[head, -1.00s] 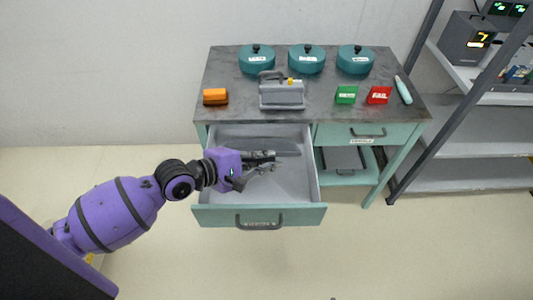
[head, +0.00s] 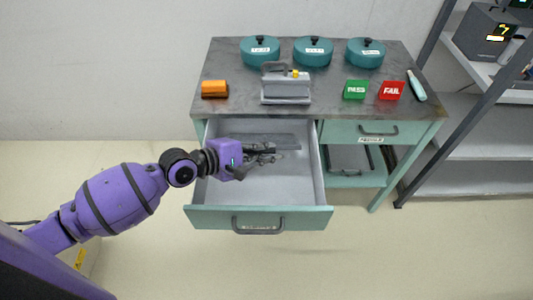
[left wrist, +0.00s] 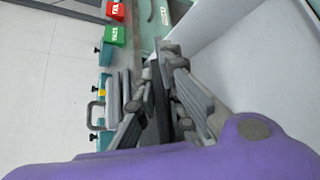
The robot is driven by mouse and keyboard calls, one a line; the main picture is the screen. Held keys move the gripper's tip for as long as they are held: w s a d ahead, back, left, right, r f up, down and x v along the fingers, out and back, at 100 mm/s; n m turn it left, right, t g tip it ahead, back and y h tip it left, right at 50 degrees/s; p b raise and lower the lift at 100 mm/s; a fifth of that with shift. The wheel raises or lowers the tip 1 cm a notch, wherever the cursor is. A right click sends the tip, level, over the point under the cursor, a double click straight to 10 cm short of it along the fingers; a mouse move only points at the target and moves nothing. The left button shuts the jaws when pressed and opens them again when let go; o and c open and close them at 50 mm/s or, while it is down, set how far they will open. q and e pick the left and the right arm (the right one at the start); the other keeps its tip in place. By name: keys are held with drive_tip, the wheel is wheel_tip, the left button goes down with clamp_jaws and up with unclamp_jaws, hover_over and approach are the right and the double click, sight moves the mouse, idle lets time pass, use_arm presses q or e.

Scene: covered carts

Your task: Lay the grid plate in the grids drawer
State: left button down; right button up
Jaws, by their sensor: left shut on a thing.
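The grid plate (head: 285,140) is a dark grey, thin plate at the back of the open drawer. My left gripper (head: 268,153) is shut on it, with the fingers in front of part of it. In the left wrist view the plate (left wrist: 160,98) shows as a dark edge between the fingers (left wrist: 163,85). Whether the plate touches the drawer floor I cannot tell. The open drawer (head: 290,188) is the left one of the teal cart; its grey floor is otherwise bare. The label at its handle is too blurred to read. My right gripper is out of view.
The right drawer (head: 372,131) is shut above an open shelf. A metal rack (head: 465,120) stands at right.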

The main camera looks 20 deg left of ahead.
use_arm(q)
drive_tip(key=shift+w+a+f, duration=0.1)
drive_tip(key=shift+w, duration=0.2)
drive_tip(key=c, duration=1.8)
unclamp_jaws()
drive_tip(key=shift+o, duration=0.2)
drive_tip(key=shift+f, duration=0.1)
drive_tip(key=v, duration=1.2)
drive_tip(key=shift+s, duration=0.1)
